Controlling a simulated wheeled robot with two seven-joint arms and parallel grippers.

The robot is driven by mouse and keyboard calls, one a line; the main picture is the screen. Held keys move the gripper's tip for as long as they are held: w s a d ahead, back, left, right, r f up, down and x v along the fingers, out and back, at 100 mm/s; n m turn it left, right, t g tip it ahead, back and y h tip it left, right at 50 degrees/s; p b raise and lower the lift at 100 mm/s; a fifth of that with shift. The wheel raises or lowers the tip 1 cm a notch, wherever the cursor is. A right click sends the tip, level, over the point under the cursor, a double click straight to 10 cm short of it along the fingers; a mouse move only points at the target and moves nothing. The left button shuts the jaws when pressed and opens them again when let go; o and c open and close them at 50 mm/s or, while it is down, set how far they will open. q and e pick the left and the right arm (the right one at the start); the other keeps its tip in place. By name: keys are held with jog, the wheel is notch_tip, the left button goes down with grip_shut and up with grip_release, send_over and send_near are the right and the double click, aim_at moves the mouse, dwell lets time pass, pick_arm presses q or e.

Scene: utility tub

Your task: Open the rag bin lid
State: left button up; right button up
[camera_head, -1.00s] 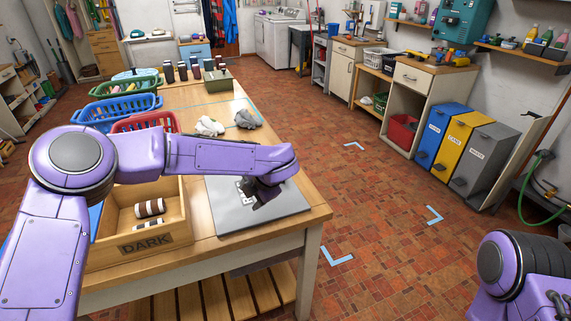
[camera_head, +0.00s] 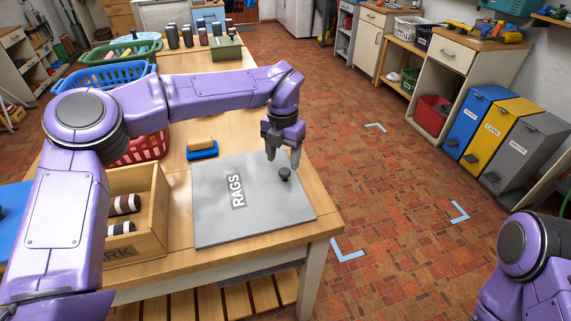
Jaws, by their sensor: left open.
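The rag bin lid (camera_head: 218,215) is a flat grey square panel marked RAGS, lying closed at the right end of the wooden table. A small dark round knob (camera_head: 285,174) stands on it near its right edge. My left gripper (camera_head: 283,158) points down just above the knob, with its fingers apart and empty. Whether a fingertip touches the knob I cannot tell. The bin under the lid is hidden. My right arm (camera_head: 527,248) shows at the lower right, but its gripper is out of view.
A wooden crate (camera_head: 143,248) with dark and white rolls stands left of the lid. A blue-based brush (camera_head: 202,154) lies behind the lid. Red (camera_head: 150,147) and blue (camera_head: 75,88) baskets stand further left. The floor right of the table is clear up to the sorting bins (camera_head: 477,118).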

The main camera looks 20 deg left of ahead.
aim_at(284, 171)
pick_arm(q)
jog(key=f, duration=0.1)
jog(key=w+f, duration=0.1)
jog(key=f, duration=0.3)
jog(key=shift+w+f, duration=0.2)
jog(key=shift+w, duration=0.15)
jog(key=shift+s+r, duration=0.2)
jog(key=shift+s, duration=0.25)
jog(key=shift+c, duration=1.2)
grip_shut()
